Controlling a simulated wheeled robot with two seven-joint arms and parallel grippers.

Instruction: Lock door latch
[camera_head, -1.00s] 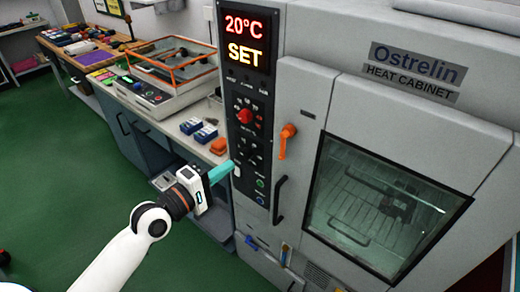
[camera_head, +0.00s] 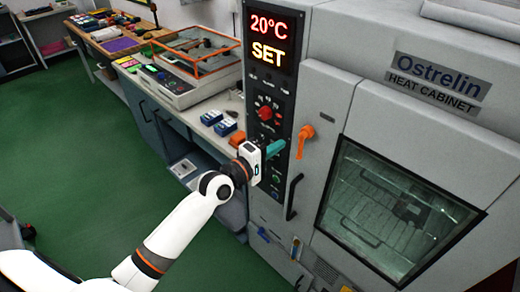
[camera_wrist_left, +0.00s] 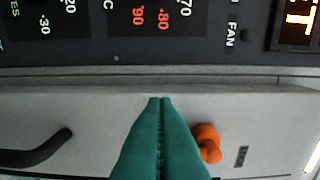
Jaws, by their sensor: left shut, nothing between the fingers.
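The orange door latch (camera_head: 304,138) sits on the grey door of the heat cabinet (camera_head: 450,150), above the black door handle (camera_head: 292,197). In the left wrist view the orange latch (camera_wrist_left: 207,143) is just right of the fingertips, and the black handle (camera_wrist_left: 40,150) is to the left. My left gripper (camera_head: 281,145) is shut and empty, its teal fingers pressed together. It is in front of the control panel, left of the latch and apart from it in the picture. In the left wrist view the closed fingertips (camera_wrist_left: 160,100) point at the door's edge. My right gripper is out of view.
The control panel (camera_head: 267,110) with a red knob and a lit 20°C SET display (camera_head: 271,38) borders the door. A bench with an orange-framed device (camera_head: 190,65) and blue boxes (camera_head: 218,122) stands at left. Green floor is open in front.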

